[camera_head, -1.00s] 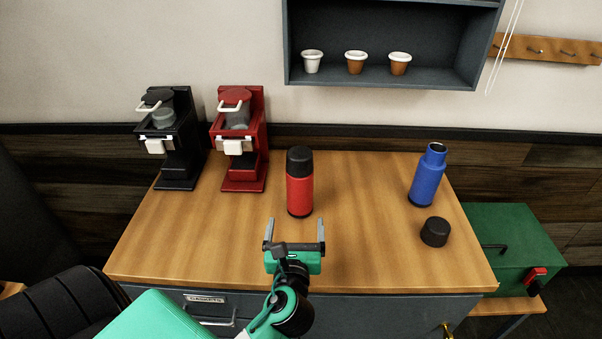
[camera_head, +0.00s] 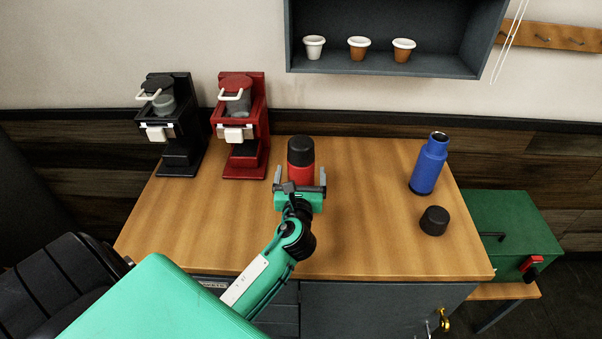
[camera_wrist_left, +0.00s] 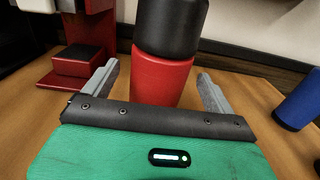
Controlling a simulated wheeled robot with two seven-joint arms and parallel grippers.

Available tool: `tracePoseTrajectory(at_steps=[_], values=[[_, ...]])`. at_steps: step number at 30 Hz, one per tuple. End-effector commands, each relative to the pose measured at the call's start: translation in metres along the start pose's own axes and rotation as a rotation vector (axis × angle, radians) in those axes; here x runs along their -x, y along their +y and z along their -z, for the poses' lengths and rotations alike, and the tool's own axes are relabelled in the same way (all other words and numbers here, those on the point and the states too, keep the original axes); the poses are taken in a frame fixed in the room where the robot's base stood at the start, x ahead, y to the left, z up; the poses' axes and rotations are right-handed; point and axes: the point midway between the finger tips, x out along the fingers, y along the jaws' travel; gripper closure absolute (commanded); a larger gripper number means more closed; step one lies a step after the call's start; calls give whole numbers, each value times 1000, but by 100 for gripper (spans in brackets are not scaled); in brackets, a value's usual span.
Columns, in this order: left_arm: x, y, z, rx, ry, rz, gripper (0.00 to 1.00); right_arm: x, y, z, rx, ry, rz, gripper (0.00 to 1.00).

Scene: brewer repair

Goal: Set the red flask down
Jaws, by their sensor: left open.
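The red flask (camera_head: 300,178) with its black cap stands upright on the wooden counter (camera_head: 380,215), a little right of the red brewer. My left gripper (camera_head: 300,174) is open, its two fingers on either side of the flask's lower body. In the left wrist view the red flask (camera_wrist_left: 161,78) stands between the open fingers, with a gap visible on each side. The gripper body hides the flask's base. My right gripper is not in view.
A black brewer (camera_head: 178,135) and a red brewer (camera_head: 243,130) stand at the back left. A blue flask (camera_head: 428,168) and a loose black cap (camera_head: 434,221) are on the right. A green box (camera_head: 515,235) sits beyond the counter's right edge. Counter between the flasks is clear.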

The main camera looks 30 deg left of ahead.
Motion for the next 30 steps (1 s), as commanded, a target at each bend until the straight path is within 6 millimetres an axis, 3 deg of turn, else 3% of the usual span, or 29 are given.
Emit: tracePoseTrajectory(at_steps=[6,14,24,30], values=[[-28,0,-1,-1,1,-1,11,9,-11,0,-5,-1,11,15],[-30,0,0,0,1,0,11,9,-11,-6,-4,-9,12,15],[-30,0,-1,0,-1,0,75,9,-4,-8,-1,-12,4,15],[-30,0,-2,0,-1,0,75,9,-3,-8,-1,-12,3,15]])
